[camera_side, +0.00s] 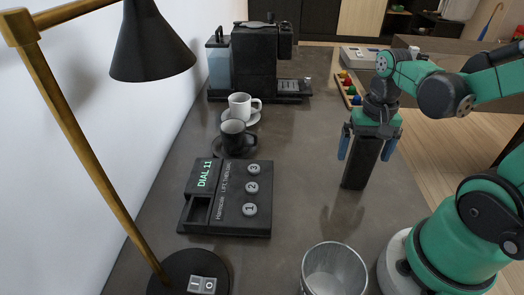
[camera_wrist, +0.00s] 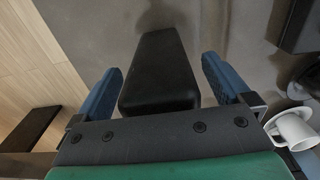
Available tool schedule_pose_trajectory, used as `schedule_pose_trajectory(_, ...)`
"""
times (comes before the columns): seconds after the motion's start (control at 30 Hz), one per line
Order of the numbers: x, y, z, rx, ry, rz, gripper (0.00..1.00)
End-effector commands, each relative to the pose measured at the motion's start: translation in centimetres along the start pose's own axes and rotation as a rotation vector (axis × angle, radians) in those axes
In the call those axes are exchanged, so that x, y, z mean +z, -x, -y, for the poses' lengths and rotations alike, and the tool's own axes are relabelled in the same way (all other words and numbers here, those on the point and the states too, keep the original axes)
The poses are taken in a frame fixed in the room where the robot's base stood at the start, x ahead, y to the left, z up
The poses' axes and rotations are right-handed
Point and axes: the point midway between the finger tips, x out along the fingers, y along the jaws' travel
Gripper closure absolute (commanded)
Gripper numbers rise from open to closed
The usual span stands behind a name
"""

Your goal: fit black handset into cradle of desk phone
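The black handset (camera_side: 361,165) is a long dark block standing upright at the right side of the counter; it also shows in the wrist view (camera_wrist: 160,75). My gripper (camera_side: 366,150) is above it, pointing down, with its blue fingers on either side of the handset's upper part. In the wrist view my gripper (camera_wrist: 162,75) is open, with narrow gaps between both fingers and the handset. The black desk phone (camera_side: 228,198) lies on the counter to the left, with numbered buttons and "DIAL 11" lettering. Its cradle recess (camera_side: 196,214) at the left looks empty.
A white cup (camera_side: 240,106) and black cup (camera_side: 235,136) on saucers stand behind the phone, before a coffee machine (camera_side: 262,62). A metal bin (camera_side: 334,270) is at the front; a lamp (camera_side: 68,115) overhangs the left. Counter between phone and handset is clear.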

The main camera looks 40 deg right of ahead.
Motion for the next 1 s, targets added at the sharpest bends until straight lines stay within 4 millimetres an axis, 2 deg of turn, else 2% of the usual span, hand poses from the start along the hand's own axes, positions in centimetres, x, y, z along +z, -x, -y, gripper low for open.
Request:
schedule_pose_trajectory(0.23,0.0,0.4,0.0,0.0,0.0,0.0,0.03)
schedule_pose_trajectory(0.37,0.0,1.6,0.0,0.0,0.0,0.0,0.03)
schedule_pose_trajectory(1.0,0.0,11.2,0.0,0.0,0.0,0.0,0.03)
